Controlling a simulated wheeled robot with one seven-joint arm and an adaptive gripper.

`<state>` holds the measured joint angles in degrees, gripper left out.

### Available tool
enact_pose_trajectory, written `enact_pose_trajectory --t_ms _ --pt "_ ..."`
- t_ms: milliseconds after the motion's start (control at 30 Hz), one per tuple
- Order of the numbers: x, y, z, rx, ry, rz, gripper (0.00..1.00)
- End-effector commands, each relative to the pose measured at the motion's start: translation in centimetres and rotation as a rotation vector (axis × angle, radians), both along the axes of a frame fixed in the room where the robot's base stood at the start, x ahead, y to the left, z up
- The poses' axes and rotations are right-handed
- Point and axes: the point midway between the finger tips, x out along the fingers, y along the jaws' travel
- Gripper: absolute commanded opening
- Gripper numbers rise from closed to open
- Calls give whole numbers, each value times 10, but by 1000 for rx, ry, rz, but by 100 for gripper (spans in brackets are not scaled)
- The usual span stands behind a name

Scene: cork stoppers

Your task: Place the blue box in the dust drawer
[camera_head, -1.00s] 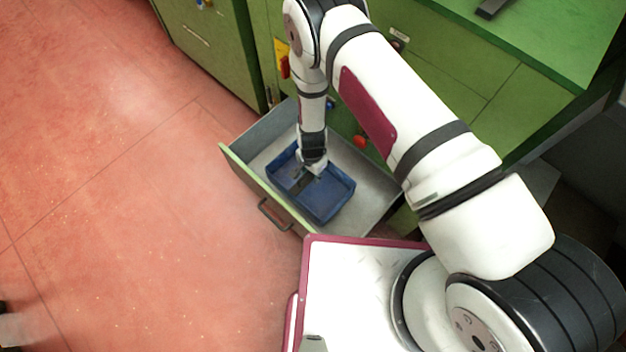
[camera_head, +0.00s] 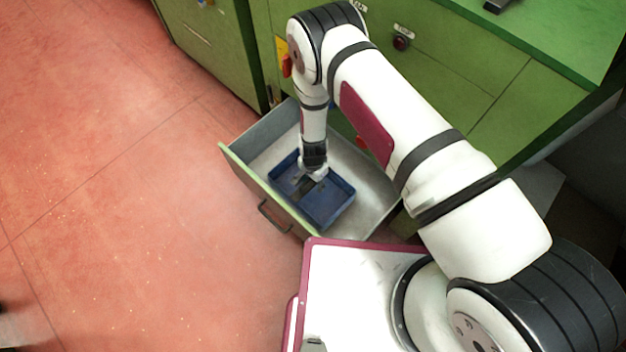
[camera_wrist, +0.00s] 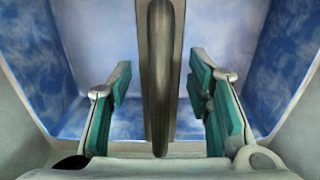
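The blue box (camera_head: 340,206) is an open tray inside the pulled-out dust drawer (camera_head: 366,182), and looks low, near the drawer floor. Whether it rests flat there is hard to tell. My gripper (camera_head: 312,181) reaches down into the box from above. In the wrist view my gripper's two green-padded fingers (camera_wrist: 160,88) stand apart, one on each side of a grey upright bar (camera_wrist: 160,60), with visible gaps to it. The box's blue walls (camera_wrist: 285,60) show on both sides. The fingertips' contact with the box floor is unclear.
The drawer's green front with a dark handle (camera_head: 272,216) faces the red floor (camera_head: 130,150). Green cabinets (camera_head: 215,45) stand behind, with a dark knob (camera_head: 401,43). My arm covers part of the drawer's right and back. Floor at left is free.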

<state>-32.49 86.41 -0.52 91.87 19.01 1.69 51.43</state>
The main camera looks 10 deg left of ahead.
Motion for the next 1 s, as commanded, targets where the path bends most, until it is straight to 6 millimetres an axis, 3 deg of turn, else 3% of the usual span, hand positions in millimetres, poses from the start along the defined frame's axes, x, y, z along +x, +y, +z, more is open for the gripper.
enact_pose_trajectory --t_ms 300,733,1000 --pt "0 0 7 0 0 0 45" --pt "1 0 91 0 -1 0 45" --pt "0 0 120 -1 -1 0 45"
